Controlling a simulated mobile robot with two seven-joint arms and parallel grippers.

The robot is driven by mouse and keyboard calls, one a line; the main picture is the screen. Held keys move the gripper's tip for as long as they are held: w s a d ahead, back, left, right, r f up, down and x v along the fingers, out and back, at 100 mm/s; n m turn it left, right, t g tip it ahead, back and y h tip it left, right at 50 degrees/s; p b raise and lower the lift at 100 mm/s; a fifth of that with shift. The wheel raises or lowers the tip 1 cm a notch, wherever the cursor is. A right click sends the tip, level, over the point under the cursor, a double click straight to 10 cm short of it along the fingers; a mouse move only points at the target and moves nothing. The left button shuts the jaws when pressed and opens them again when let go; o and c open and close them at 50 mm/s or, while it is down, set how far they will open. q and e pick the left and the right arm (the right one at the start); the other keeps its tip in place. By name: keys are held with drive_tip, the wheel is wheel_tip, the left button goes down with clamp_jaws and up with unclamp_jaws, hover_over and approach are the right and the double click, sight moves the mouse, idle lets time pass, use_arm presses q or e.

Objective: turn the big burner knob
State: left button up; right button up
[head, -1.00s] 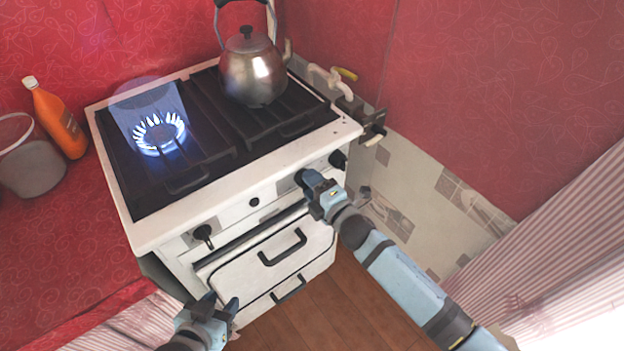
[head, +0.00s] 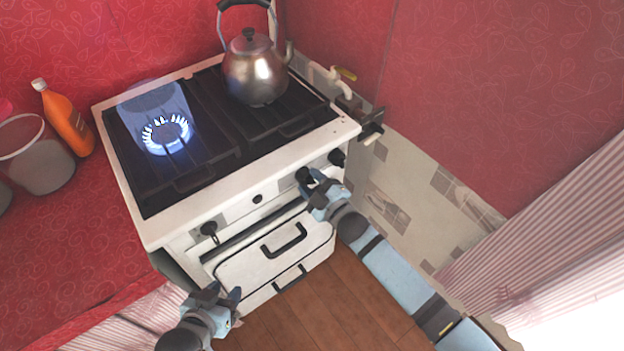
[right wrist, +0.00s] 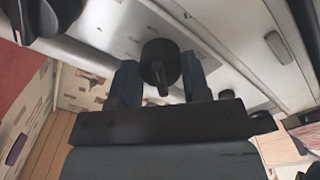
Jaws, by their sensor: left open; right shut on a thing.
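The white stove (head: 178,226) has black knobs along its front panel. My right gripper (head: 311,180) is at the panel, shut on a round black burner knob (head: 302,174), which it partly hides in the head view. In the right wrist view this knob (right wrist: 160,62) sits between the two fingers (right wrist: 160,84), its grip bar pointing down. Another black knob (head: 337,157) is to its right; one more black knob (head: 209,229) is at the panel's left end. My left gripper (head: 227,294) is open and empty, low before the oven front.
A burner with blue flames (head: 165,134) is lit at the left of the cooktop. A metal kettle (head: 254,72) stands at the back right. An orange bottle (head: 66,120) and grey bucket (head: 42,165) are at the left. Wooden floor (head: 310,313) is clear.

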idle(0.4)
drive_tip(key=o, duration=0.9)
drive_tip(key=v, duration=1.3)
drive_tip(key=shift+s+d+p, duration=0.25)
drive_tip(key=shift+s+p, duration=0.05)
drive_tip(key=shift+p, duration=0.1)
